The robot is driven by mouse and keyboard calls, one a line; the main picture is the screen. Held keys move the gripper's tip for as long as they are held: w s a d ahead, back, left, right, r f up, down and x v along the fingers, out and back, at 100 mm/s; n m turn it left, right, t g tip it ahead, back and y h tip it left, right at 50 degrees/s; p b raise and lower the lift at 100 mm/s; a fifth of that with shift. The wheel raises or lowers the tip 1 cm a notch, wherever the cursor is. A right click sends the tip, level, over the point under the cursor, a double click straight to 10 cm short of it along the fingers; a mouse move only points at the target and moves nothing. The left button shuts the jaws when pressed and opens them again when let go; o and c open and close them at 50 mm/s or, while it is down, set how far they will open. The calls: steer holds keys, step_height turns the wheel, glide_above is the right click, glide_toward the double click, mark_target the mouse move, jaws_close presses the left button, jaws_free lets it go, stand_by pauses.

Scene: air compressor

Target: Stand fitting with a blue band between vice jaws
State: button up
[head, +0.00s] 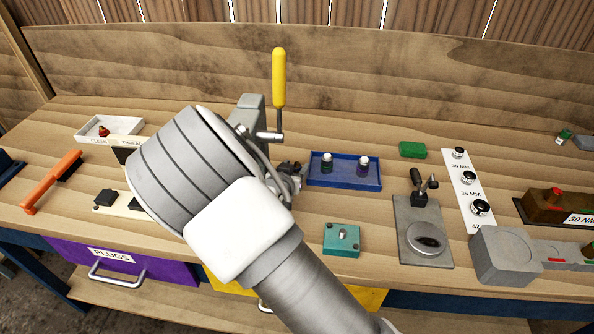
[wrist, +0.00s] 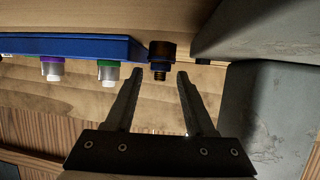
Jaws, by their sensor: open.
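The fitting with a blue band (wrist: 159,67) has a dark cap and a short thread. In the wrist view it is between and just beyond my gripper's fingertips. My gripper (wrist: 159,76) is open, with a gap on each side of the fitting. Large grey metal blocks (wrist: 270,110) fill the right of the wrist view; they look like part of the vice. In the head view a grey fixture with a yellow-handled lever (head: 279,80), probably the vice, stands behind my arm. My arm hides its jaws and much of my gripper there.
A blue tray (head: 345,184) holds a fitting with a green band (wrist: 108,72) and one with a purple band (wrist: 52,68). A teal block (head: 342,244), a grey clamp plate (head: 424,220) and a white size strip (head: 458,172) stand to the right. Bare bench lies between them.

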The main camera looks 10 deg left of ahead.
jaws_close()
steer(key=shift+r, duration=0.1)
stand_by(0.4)
steer(key=shift+r, duration=0.5)
steer(key=r, duration=0.1)
steer(key=d+r, duration=0.1)
steer(key=r, duration=0.1)
steer(key=shift+s+r, duration=0.15)
steer(key=shift+r, duration=0.1)
steer(key=s+d+r, duration=0.5)
steer(key=d+r, duration=0.1)
steer(key=d, duration=0.3)
steer(key=w+d, duration=0.3)
steer(key=d, duration=0.5)
steer(key=w+d+f+y, duration=0.1)
steer(key=w+d, duration=0.3)
steer(key=d, duration=0.5)
steer(key=shift+f+n, duration=0.25)
steer(key=shift+n, duration=0.15)
